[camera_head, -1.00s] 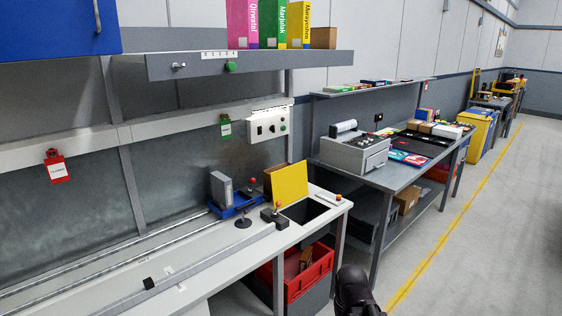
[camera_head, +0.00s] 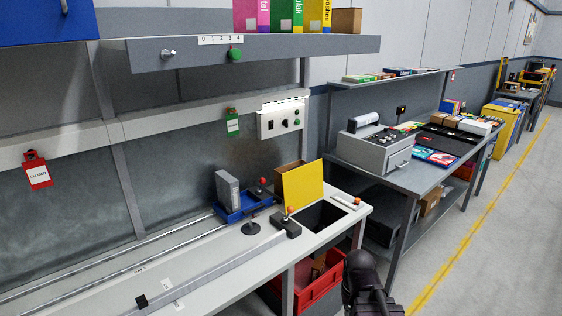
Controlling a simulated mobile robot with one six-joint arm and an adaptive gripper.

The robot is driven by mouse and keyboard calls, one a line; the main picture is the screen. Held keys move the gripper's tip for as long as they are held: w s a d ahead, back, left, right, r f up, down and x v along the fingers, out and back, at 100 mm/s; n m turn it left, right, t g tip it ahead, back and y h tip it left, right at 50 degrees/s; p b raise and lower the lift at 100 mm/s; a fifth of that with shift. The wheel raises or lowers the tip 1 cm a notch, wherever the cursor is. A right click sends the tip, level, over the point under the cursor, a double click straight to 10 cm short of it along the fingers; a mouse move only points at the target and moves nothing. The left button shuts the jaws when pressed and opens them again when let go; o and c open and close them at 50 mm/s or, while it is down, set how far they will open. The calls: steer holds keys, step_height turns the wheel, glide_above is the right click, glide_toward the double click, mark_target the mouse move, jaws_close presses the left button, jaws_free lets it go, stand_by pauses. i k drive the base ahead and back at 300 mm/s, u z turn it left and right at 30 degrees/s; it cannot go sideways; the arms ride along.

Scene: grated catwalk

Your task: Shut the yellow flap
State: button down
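The yellow flap (camera_head: 303,187) stands raised, tilted a little back, at the rear edge of a dark opening (camera_head: 321,215) in the grey bench top. The opening is uncovered. A dark part of my arm (camera_head: 367,284) shows at the bottom, to the right of the bench and below the flap. My gripper's fingers cannot be made out in this view.
A black joystick with an orange-red knob (camera_head: 287,222) stands left of the opening. A blue tray (camera_head: 243,206) holds a grey block behind it. A red crate (camera_head: 318,289) sits under the bench. A shelf (camera_head: 260,50) hangs above. Floor at right is clear.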

mark_target(303, 184)
steer(key=u, duration=0.65)
steer(key=i, duration=0.9)
steer(key=u, duration=0.55)
